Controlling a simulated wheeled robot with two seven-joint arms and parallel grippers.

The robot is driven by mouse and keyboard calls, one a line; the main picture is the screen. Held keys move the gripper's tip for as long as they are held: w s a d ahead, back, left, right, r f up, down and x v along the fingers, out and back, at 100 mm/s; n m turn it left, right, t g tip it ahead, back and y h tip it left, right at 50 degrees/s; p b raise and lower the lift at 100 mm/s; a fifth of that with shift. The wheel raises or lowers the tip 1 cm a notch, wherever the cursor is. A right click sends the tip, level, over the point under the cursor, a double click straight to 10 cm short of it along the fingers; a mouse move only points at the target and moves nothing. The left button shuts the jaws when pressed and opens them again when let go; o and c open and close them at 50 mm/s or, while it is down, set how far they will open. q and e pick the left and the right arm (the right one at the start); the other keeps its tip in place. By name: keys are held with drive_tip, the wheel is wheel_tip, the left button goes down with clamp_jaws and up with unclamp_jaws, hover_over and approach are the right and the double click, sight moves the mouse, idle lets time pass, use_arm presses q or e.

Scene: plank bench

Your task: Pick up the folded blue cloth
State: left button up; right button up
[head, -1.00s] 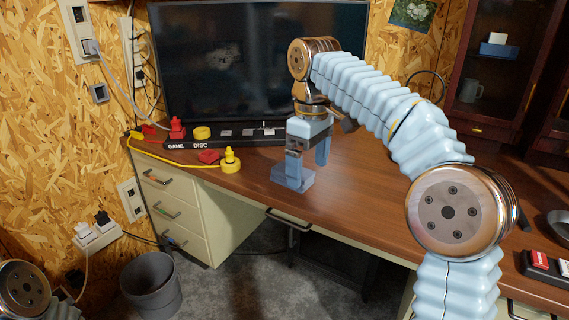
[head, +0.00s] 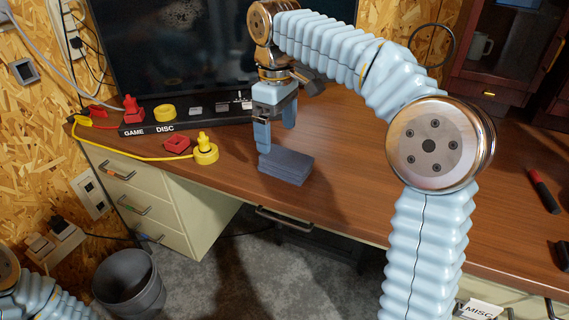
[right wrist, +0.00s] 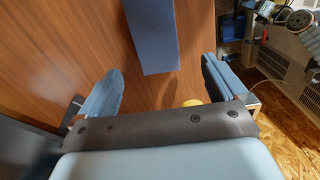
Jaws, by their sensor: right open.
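The folded blue cloth (head: 287,166) lies flat as a dark blue stack near the front edge of the desk. My right gripper (head: 277,138) is over the desk at the cloth's far-left side, with its fingers pointing down, open and empty. One finger overlaps the cloth's back-left corner in the head view; I cannot tell whether it touches. In the right wrist view, the cloth (right wrist: 152,35) shows at the top, beyond the gap between the spread fingers of the right gripper (right wrist: 160,85). My left gripper is out of view; only part of my left arm shows at the lower left.
A yellow plug (head: 205,151) with a cable and a red piece (head: 177,144) lie left of the cloth. Behind stand a GAME/DISC strip (head: 185,117) and a monitor (head: 170,60). A red-and-black marker (head: 544,190) lies right. The desk (head: 345,190) right of the cloth is clear.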

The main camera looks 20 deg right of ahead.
sight(280, 154)
drive_tip(key=f, duration=0.5)
drive_tip(key=f+b, duration=0.1)
drive_tip(key=f, duration=0.2)
drive_tip(key=shift+s+d, duration=0.1)
drive_tip(key=shift+d, duration=0.2)
drive_tip(key=shift+r, duration=0.1)
drive_tip(key=c, duration=1.1)
drive_tip(key=shift+r, duration=0.1)
drive_tip(key=shift+r, duration=0.25)
wheel_tip(280, 154, up, 2)
drive_tip(key=shift+r, duration=0.25)
drive_tip(key=s+a+r, duration=0.1)
drive_tip(key=s+r, duration=0.2)
drive_tip(key=s, duration=0.1)
drive_tip(key=s+r, duration=0.3)
drive_tip(key=s, duration=0.2)
drive_tip(key=s+a+r, duration=0.1)
drive_tip(key=s+r, duration=0.2)
drive_tip(key=s, duration=0.1)
drive_tip(key=shift+s+a+r, duration=0.35)
drive_tip(key=shift+s+r, duration=0.05)
